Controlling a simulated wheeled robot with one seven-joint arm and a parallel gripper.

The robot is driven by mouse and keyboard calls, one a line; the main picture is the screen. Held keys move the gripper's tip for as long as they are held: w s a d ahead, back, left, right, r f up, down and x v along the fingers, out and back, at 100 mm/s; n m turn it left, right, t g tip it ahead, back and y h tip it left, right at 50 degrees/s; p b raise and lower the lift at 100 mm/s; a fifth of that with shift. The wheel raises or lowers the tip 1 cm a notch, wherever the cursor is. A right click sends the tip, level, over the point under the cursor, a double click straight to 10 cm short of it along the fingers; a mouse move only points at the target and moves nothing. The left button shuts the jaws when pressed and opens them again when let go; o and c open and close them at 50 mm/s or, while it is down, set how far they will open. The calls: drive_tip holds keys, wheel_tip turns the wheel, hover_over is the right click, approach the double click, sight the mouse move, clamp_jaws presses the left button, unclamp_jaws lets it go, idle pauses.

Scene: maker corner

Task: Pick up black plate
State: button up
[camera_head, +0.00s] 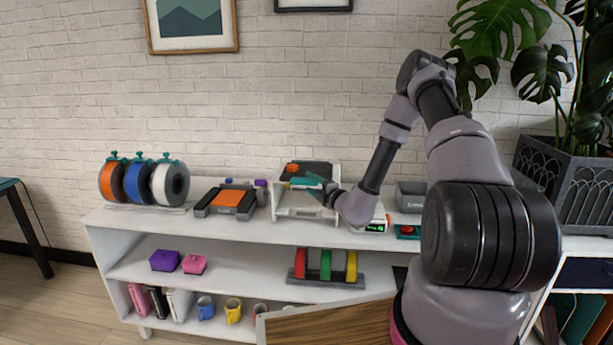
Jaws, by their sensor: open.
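A black plate (318,168) lies in the upper part of a white printer-like unit (303,203) on the top of the shelf. A small orange-red piece shows at its left side.
A dark grey holder (206,209) with an orange plate (233,199) stands left of the unit. Filament spools (171,183) are farther left. A small display box (375,227) and a grey bin (411,196) stand right, near my arm. A potted plant (566,185) is at far right.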

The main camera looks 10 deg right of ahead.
drive_tip(key=shift+x, duration=1.4)
clamp_jaws()
wheel_tip(320, 180, up, 10)
drive_tip(key=shift+r, duration=0.1)
